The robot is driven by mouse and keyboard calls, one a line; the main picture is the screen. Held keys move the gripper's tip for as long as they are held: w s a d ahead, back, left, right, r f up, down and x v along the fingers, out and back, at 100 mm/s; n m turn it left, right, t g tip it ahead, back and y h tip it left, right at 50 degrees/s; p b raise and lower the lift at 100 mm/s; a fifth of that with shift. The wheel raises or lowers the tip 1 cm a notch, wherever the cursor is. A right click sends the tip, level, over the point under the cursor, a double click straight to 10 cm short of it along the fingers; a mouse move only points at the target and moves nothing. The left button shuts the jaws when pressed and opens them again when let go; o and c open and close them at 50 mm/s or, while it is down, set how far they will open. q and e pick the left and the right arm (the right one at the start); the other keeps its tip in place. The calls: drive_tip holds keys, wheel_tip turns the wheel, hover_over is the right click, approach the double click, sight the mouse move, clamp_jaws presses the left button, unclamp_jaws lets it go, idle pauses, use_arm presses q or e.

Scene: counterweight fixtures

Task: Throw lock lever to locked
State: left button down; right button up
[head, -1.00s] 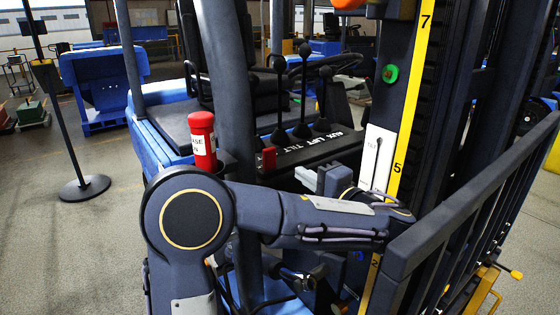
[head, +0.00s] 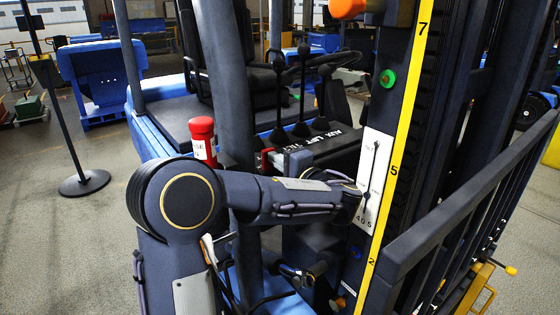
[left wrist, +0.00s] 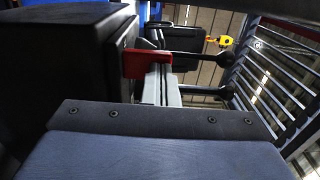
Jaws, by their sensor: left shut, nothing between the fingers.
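A small red block (head: 266,155) sits at the left end of the black lever panel (head: 325,145) labelled AUX, LIFT and TILT. It is the likely lock lever, but no label on it is readable. The left wrist view also shows the red block (left wrist: 147,64), right at the fingertips. My left gripper (head: 278,161) is shut and empty, its pale fingers close beside the block's right side in the head view. I cannot tell whether they touch. In the left wrist view the shut fingers (left wrist: 163,75) reach toward the block. My forearm hides part of the panel's lower side.
Black-knobbed levers (head: 304,50) rise from the panel. A dark post (head: 232,100) and a red canister (head: 202,138) stand left of it. A white slotted plate (head: 374,165) and the yellow-scaled mast (head: 395,160) stand right. A dark guard rail (head: 470,205) fills the right front.

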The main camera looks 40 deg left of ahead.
sight(268, 149)
use_arm(q)
drive_tip(key=shift+a+r+h+p, duration=0.2)
drive_tip(key=shift+r+h+p, duration=0.1)
drive_tip(key=shift+h+p, duration=0.25)
drive_tip(key=h+p, duration=0.1)
drive_tip(key=a+r+g+h+p, duration=0.1)
drive_tip(key=p, duration=0.1)
drive_tip(key=h+p, duration=0.1)
drive_tip(key=h, duration=0.1)
drive_tip(key=shift+w+a+r+g, duration=0.3)
drive_tip(key=shift+a, duration=0.1)
drive_tip(key=shift+w+a+h+p, duration=0.1)
drive_tip(key=shift+a+h+p, duration=0.35)
drive_tip(key=shift+h+p, duration=0.35)
drive_tip(key=shift+w+a+f+h, duration=0.15)
drive_tip(key=shift+a+f+h, duration=0.1)
drive_tip(key=shift+a, duration=0.1)
drive_tip(key=shift+w+a+f+b, duration=0.15)
drive_tip(key=shift+a+b, duration=0.2)
drive_tip(key=shift+a, duration=0.2)
drive_tip(key=shift+w+a+f+b, duration=0.15)
drive_tip(key=shift+a+b, duration=0.15)
drive_tip(key=shift+a, duration=0.25)
drive_tip(key=shift+a, duration=0.15)
